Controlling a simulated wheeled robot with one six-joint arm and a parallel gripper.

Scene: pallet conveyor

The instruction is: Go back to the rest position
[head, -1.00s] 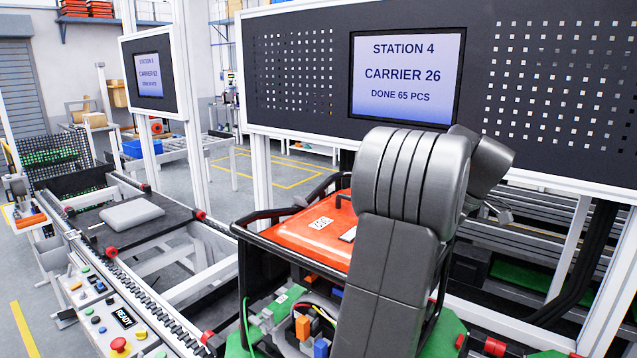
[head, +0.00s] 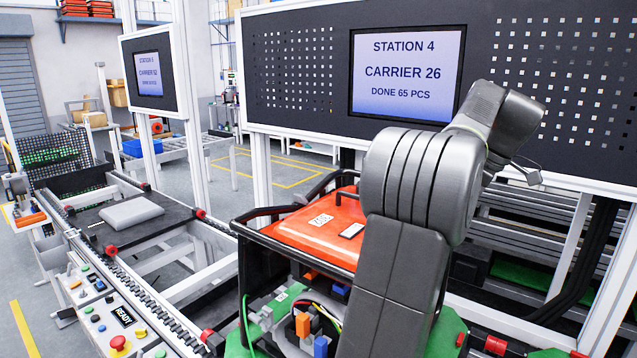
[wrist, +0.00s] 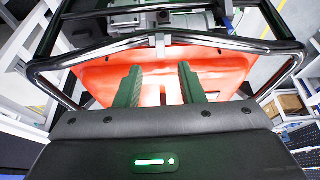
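My gripper (wrist: 160,82) shows in the wrist view as two dark fingers standing well apart, with nothing between them. Behind the fingers is the orange-red top (wrist: 232,72) of a machine, ringed by a shiny metal tube frame (wrist: 90,60). In the head view my arm rises in front of that machine's orange top (head: 300,228) and hides its right part. The gripper fingers cannot be made out in the head view.
A dark perforated panel with a screen (head: 405,75) stands close behind my arm. A conveyor with a grey plate (head: 131,213) runs along the left, beside a button panel (head: 112,318). A black tube frame (head: 262,213) edges the machine.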

